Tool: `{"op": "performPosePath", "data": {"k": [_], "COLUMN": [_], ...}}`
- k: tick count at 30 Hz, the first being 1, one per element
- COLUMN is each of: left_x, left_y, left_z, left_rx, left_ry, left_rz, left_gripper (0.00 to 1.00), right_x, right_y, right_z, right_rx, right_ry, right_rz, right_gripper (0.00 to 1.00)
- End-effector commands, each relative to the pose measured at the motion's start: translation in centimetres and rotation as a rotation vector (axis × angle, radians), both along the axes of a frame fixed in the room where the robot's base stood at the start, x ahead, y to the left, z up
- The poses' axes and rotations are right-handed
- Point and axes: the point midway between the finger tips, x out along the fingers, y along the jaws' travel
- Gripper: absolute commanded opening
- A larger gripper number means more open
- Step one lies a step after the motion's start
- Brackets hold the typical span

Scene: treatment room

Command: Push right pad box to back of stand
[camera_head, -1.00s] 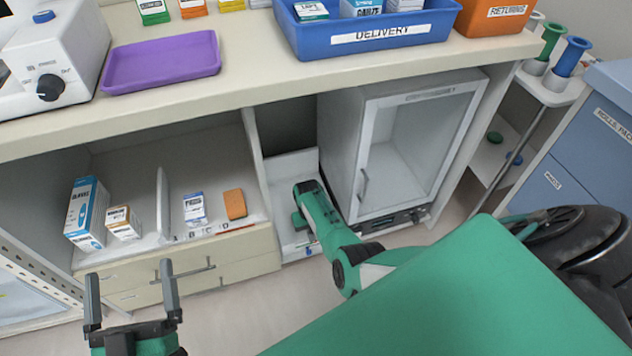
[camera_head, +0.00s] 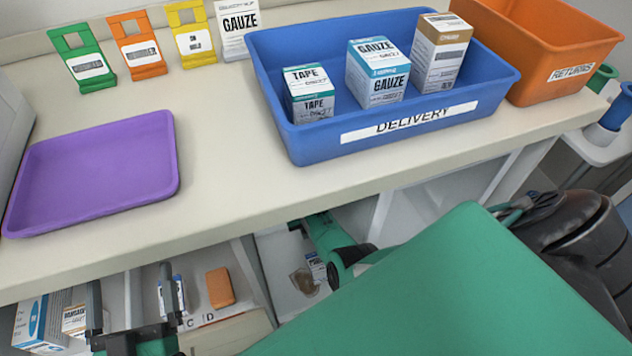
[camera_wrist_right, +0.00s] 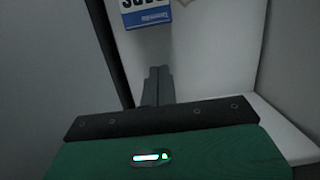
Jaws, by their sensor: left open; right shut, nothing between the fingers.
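A pad box (camera_wrist_right: 146,12), white and blue with print that reads upside down, is cut by the top edge of the right wrist view. My right gripper (camera_wrist_right: 156,85) is shut and empty. Its fingertips point toward the box, with a visible gap between them in that view. In the head view my right arm reaches into the bay below the counter, and its fingers are hidden. A small white and blue box (camera_head: 316,268) shows beside that arm; its print is too small to read surely. My left gripper (camera_head: 130,300) is open in front of the left shelf, holding nothing.
Pale walls flank the right gripper closely. The counter (camera_head: 225,150) overhangs the bay and carries a purple tray (camera_head: 95,172), a blue delivery bin (camera_head: 400,135) and an orange returns bin (camera_head: 535,82). An orange block (camera_head: 220,288) and several boxes sit on the left shelf.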

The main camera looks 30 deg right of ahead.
Motion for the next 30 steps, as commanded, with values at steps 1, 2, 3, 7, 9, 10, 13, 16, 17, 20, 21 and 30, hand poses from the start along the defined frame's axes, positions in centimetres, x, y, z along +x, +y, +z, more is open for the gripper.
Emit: {"op": "performPosePath", "data": {"k": [1,2,3,7,9,10,13,16,17,20,21,30], "left_x": [-0.1,-0.1,-0.2,-0.4,-0.6,-0.6,-0.8,-0.8,-0.8,-0.8,-0.8,-0.1], "left_y": [-0.2,-0.3,-0.5,-0.8,-1.0,-1.0,-1.2,-1.2,-1.3,-1.3,-1.2,-0.4], "left_z": [-0.5,-0.9,-1.4,-2.8,-3.3,-3.5,-4.0,-4.3,-4.4,-4.4,-4.4,-1.4], "left_rx": [0.007,0.013,0.018,0.035,0.042,0.044,0.051,0.054,0.056,0.056,0.053,0.019], "left_ry": [0.034,0.057,0.081,0.150,0.175,0.185,0.212,0.226,0.229,0.229,0.218,0.076], "left_rz": [-0.006,-0.010,-0.014,-0.027,-0.032,-0.034,-0.039,-0.042,-0.043,-0.043,-0.041,-0.013], "left_gripper": [1.00,1.00,1.00,1.00,1.00,1.00,1.00,1.00,1.00,1.00,1.00,1.00], "right_x": [-0.7,-1.2,-1.7,-3.6,-4.7,-5.2,-6.8,-8.4,-8.9,-10.5,-10.6,-10.4], "right_y": [0.2,0.2,0.4,0.8,1.2,1.3,1.6,2.0,2.1,2.5,2.5,2.4], "right_z": [0.1,0.1,0.1,0.1,0.0,0.0,0.0,0.0,0.0,0.0,-0.2,-1.3], "right_rx": [0.000,0.000,0.001,0.001,0.001,0.002,0.001,0.000,0.000,0.000,0.000,-0.001], "right_ry": [0.001,0.002,0.002,0.002,0.001,0.002,0.003,0.001,0.002,0.002,0.000,0.001], "right_rz": [-0.001,-0.002,-0.002,-0.001,-0.001,-0.001,-0.001,-0.001,-0.001,-0.001,-0.001,0.000], "right_gripper": [0.00,0.00,0.00,0.00,0.00,0.00,0.00,0.00,0.00,0.00,0.00,0.00]}}
